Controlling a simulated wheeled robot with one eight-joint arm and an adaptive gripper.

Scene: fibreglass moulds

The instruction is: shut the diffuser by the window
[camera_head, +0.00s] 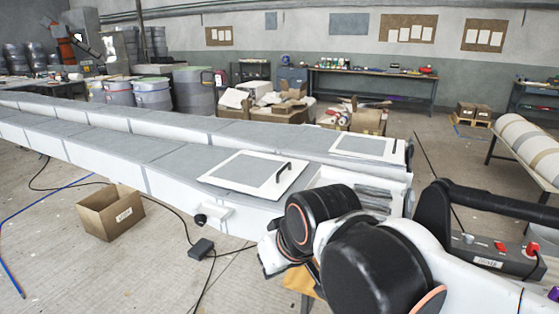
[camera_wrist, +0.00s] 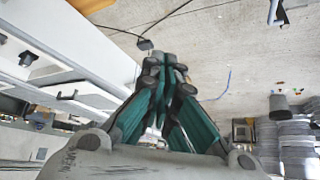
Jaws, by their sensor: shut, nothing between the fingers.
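Two white-framed flaps with grey middles sit on the long grey-and-white mould. The nearer flap (camera_head: 212,178) has a black handle (camera_head: 283,173) and its near edge stands out over the mould's side. The farther flap (camera_head: 338,148) is near the mould's right end, with a dark handle at its right. I cannot tell which is the diffuser by the window; no window shows. A white flap with a dark handle (camera_wrist: 67,96) is left of my gripper (camera_wrist: 162,62) in the wrist view. My gripper is shut, empty and apart from it.
A slatted grille (camera_head: 374,197) is on the mould's right end. A black knob (camera_head: 200,219) sticks out of its side. An open cardboard box (camera_head: 108,215), a black power box (camera_head: 201,249) and cables lie on the floor. A padded roll (camera_head: 530,150) stands at the right.

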